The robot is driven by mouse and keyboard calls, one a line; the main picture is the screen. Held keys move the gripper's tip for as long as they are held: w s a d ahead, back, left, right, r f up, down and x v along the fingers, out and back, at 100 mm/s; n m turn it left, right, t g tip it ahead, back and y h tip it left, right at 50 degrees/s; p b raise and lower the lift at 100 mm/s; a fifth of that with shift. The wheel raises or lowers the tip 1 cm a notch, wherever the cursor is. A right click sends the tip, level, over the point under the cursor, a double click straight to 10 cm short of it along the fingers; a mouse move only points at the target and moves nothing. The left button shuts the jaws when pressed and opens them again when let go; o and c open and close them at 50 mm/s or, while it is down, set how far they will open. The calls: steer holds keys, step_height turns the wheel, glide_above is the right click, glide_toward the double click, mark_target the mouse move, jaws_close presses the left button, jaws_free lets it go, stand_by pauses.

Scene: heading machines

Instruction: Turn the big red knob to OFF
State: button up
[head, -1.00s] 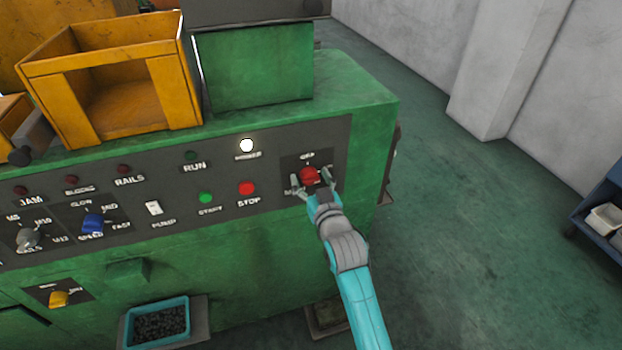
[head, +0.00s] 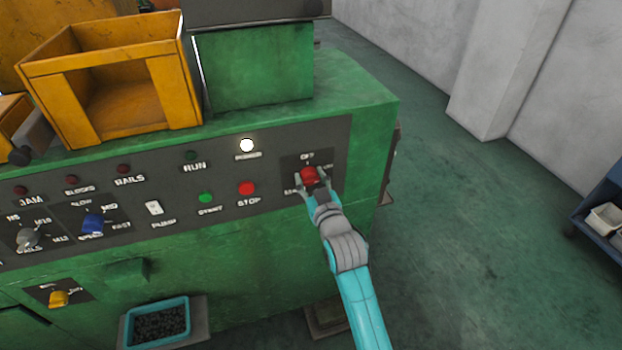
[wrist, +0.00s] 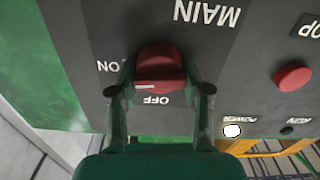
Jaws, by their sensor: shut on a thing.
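The big red knob (head: 309,174) is on the dark panel at the right end of the green machine. In the wrist view the red knob (wrist: 160,68) sits between the two fingers, with OFF printed below it, ON at its left and MAIN above, upside down. A short white mark shows on its side facing OFF; I cannot tell its exact setting. My gripper (head: 312,180) is shut on the knob, one finger on each side. The wrist view also shows my gripper (wrist: 160,90). The fingers partly cover the panel labels in the head view.
A white power lamp (head: 246,145) is lit. A red STOP button (head: 247,188) and a green START button (head: 205,198) are left of the knob. A blue speed knob (head: 93,223) is further left. The floor (head: 470,230) right of the machine is clear.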

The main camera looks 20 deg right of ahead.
steer(key=n, duration=0.4)
steer(key=shift+a, duration=0.1)
steer(key=n, duration=0.8)
steer(key=shift+a+f+n, duration=0.1)
steer(key=shift+f+n, duration=0.05)
steer(key=shift+n, duration=2.05)
steer(key=shift+f, duration=0.1)
steer(key=o, duration=1.2)
steer(key=shift+c, duration=0.2)
